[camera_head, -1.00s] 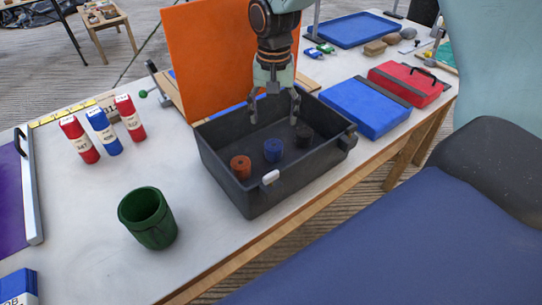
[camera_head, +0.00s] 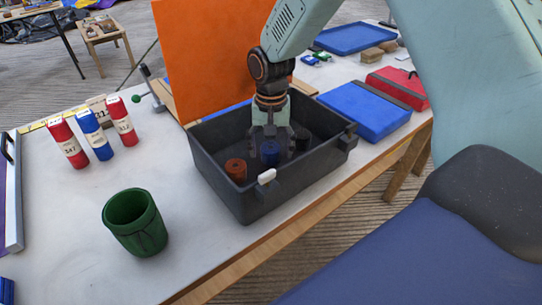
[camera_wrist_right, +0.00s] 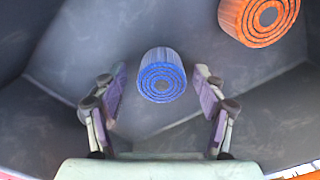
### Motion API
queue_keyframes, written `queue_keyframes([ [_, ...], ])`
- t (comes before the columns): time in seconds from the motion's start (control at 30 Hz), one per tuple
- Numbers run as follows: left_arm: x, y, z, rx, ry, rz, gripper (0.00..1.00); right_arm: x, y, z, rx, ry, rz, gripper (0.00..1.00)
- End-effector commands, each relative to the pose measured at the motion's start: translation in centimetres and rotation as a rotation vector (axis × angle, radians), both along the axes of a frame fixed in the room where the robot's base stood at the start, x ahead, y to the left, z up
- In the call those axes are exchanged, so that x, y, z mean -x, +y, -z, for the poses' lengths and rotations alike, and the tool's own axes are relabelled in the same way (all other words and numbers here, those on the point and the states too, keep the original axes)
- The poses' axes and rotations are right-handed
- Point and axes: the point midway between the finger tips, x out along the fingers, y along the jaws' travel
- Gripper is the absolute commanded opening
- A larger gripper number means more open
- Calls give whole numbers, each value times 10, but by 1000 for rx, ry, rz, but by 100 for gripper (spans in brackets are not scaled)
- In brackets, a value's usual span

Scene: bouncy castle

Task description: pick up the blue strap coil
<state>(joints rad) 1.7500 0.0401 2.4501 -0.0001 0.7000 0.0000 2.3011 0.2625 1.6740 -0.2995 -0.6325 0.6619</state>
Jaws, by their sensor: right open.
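The blue strap coil (camera_head: 270,153) stands in the black crate (camera_head: 243,206), between an orange coil (camera_head: 236,170) and a dark coil (camera_head: 302,140). My right gripper (camera_head: 270,142) reaches down into the crate, just behind and above the blue coil. In the right wrist view the blue coil (camera_wrist_right: 161,76) lies between and slightly beyond the open fingers (camera_wrist_right: 161,92), with gaps on both sides. The orange coil (camera_wrist_right: 258,20) is at upper right there. My left gripper is not in view.
An orange board (camera_head: 212,60) stands behind the crate. A green cup (camera_head: 135,222) stands to the left, with red and blue cylinders (camera_head: 96,135) farther back. A blue case (camera_head: 362,110) lies to the right. The crate walls surround the gripper.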

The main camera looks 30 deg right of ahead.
Motion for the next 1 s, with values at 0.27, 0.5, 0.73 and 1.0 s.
queue_keyframes([
  [0.27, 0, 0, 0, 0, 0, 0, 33, -1, 0, 1, 1, -3, 0, 68],
  [0.5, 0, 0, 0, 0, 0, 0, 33, 0, 0, 2, 0, -2, 0, 47],
  [0.73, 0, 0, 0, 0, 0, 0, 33, 0, 0, 2, 0, -2, 0, 28],
  [1.0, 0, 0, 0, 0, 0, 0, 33, 0, 0, 1, 0, -2, 0, 11],
])
